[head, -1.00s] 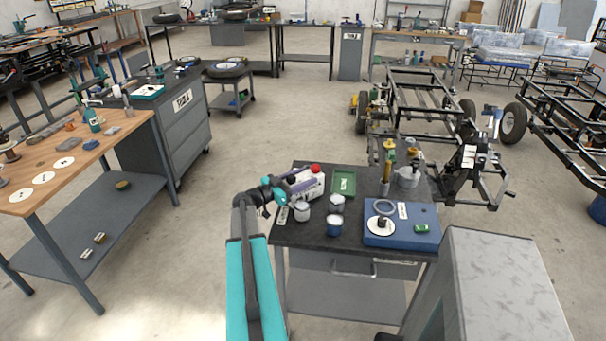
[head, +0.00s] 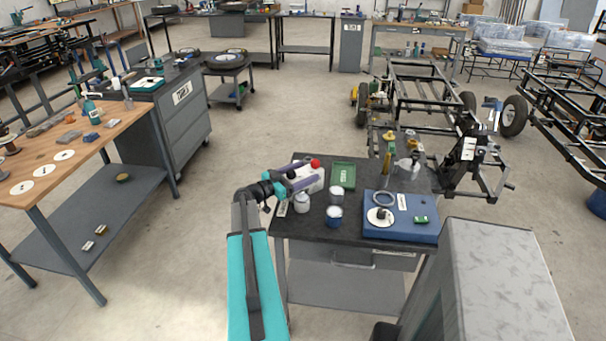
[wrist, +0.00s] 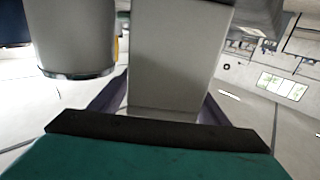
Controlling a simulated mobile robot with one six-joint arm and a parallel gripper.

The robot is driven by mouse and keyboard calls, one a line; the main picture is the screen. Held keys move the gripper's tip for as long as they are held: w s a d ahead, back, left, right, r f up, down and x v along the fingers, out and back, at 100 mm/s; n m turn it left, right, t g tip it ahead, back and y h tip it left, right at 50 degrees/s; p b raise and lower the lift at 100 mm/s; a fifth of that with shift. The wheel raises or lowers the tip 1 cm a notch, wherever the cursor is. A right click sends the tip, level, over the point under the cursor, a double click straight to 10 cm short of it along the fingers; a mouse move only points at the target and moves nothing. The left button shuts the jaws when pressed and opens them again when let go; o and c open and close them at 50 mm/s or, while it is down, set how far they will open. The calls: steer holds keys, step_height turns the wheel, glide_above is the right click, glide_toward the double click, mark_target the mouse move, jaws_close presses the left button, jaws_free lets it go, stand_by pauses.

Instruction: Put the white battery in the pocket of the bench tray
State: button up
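My gripper (head: 300,186) is low over the left part of the dark bench top, beside a white container with a red cap (head: 311,175). In the wrist view, its two purple fingers (wrist: 163,106) stand apart. A large pale block (wrist: 178,50) fills the view between and beyond them; I cannot tell whether they touch it. I cannot tell for sure whether this block is the white battery. The blue bench tray (head: 375,228) lies at the right of the bench, holding a grey ring, a black knob on a white disc and a small green block.
Several cans (head: 335,215) stand just right of and in front of my gripper. A green tray (head: 343,174) lies behind them. Yellow-topped bottles (head: 388,160) stand at the back right. A grey cabinet (head: 480,290) is at the front right. Open floor lies left of the bench.

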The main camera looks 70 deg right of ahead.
mark_target(288, 179)
stand_by(0.3)
steer(key=b+v, duration=0.3)
steer(key=v, duration=0.9)
steer(key=shift+w+b, duration=0.1)
steer(key=shift+b, duration=0.25)
